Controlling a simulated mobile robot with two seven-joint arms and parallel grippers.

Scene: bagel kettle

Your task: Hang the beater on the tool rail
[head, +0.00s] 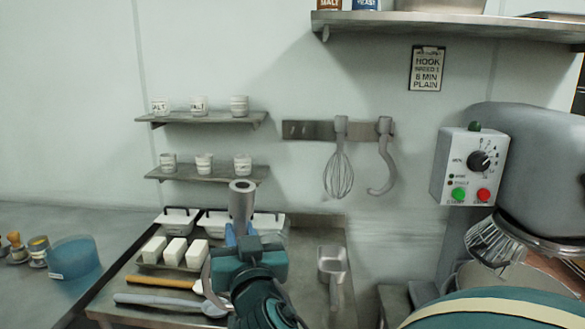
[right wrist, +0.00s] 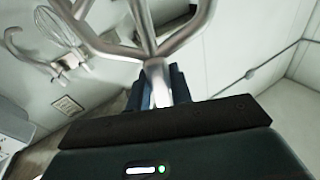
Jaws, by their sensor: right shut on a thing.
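The grey metal beater (head: 241,203) is upright in my right gripper (head: 241,240), hollow shaft end up. One curved part of its frame shows at the gripper's left; the rest is hidden behind the gripper. In the right wrist view the shaft is between the fingers (right wrist: 158,88), and the branching frame (right wrist: 150,45) spreads at the top. The tool rail (head: 305,130) is on the wall, above and right of the gripper, apart from the beater. A whisk (head: 339,172) and a dough hook (head: 383,168) hang on its middle and right; its left part is bare. My left gripper is out of view.
Two small shelves (head: 205,118) with cups are left of the rail. A mixer (head: 530,160) with a control box stands at right. The counter below holds white blocks (head: 173,251), long-handled tools (head: 170,283) and a metal scoop (head: 332,265). Wall space below the rail is clear.

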